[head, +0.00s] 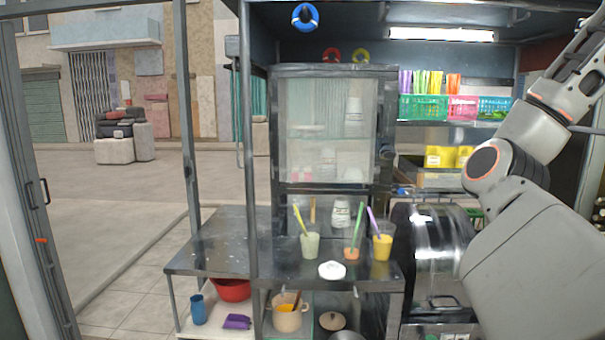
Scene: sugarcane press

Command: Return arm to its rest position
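My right arm (510,165) is raised on the right side of the head view. Its links run from the lower right up to the top right corner. Its gripper is outside the picture. My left arm and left gripper are not in view. The arm hides part of the sugarcane press (437,255), a metal machine at the lower right with a curved shiny cover.
A metal counter (218,245) holds several cups with straws, including a yellow one (382,247), and a white lid (332,270). Behind stands a glass cabinet (330,130). Below are a red bowl (231,290) and a pot (288,318). Coloured baskets (424,107) sit on a shelf.

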